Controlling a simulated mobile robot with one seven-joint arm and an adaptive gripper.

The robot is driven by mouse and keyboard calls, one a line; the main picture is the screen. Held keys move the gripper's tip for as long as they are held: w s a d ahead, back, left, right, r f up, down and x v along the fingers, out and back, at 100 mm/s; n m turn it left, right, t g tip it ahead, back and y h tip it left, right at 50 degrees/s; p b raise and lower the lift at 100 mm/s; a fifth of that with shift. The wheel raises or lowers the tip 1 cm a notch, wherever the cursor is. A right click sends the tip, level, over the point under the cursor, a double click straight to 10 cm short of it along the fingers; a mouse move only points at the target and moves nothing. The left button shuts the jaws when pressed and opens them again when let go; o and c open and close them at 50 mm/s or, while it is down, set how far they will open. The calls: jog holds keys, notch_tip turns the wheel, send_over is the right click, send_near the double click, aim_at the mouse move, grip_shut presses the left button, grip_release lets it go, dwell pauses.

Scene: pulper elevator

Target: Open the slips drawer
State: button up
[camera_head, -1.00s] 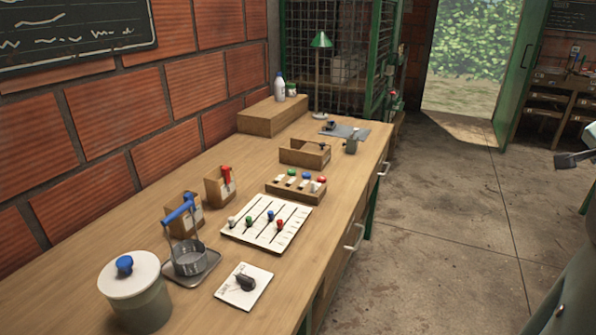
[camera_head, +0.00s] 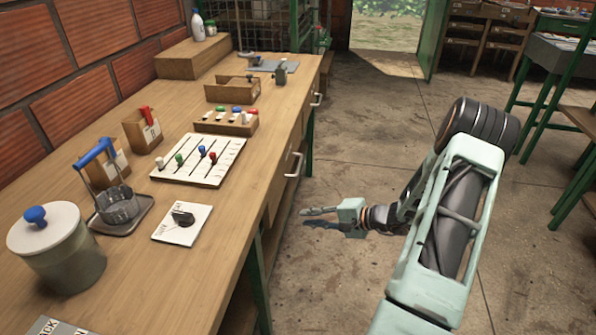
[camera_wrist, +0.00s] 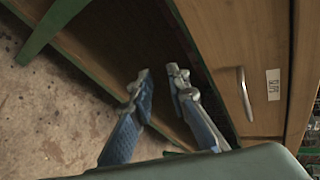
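The wooden workbench front has two drawers with pale bar handles, a near handle (camera_head: 291,178) and a far handle (camera_head: 317,99). Both drawer fronts look shut. In the wrist view, one drawer front (camera_wrist: 225,45) shows a metal handle (camera_wrist: 246,94) and a small white label (camera_wrist: 273,84) whose writing I cannot read. I cannot tell from it which drawer is for slips. My gripper (camera_head: 318,217) is in the aisle beside the bench, near and below the near handle. In the wrist view its fingers (camera_wrist: 160,72) are apart and empty, left of the handle and not touching it.
The bench top (camera_head: 150,205) holds a lidded pot (camera_head: 62,250), a slider board (camera_head: 198,158), a card (camera_head: 182,224) and several boxes. A green bench leg (camera_head: 261,285) stands below. The concrete floor (camera_head: 380,120) is clear; other tables stand at right.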

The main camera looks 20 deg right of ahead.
jog(key=w+r+m+t, duration=0.2)
jog(key=w+t, duration=0.2)
jog(key=t, duration=0.1)
jog(key=m+t+h+b, duration=0.2)
jog(key=m+t+h, duration=0.1)
jog(key=t+h, duration=0.1)
send_near(300, 163)
jog(key=x, duration=0.3)
jog(key=b+x, duration=0.1)
jog(key=x, duration=0.2)
jog(key=b+x, duration=0.1)
jog(key=x, duration=0.3)
jog(key=shift+a+f, duration=0.1)
jog(key=shift+f, duration=0.2)
jog(key=shift+c, duration=0.6)
grip_shut()
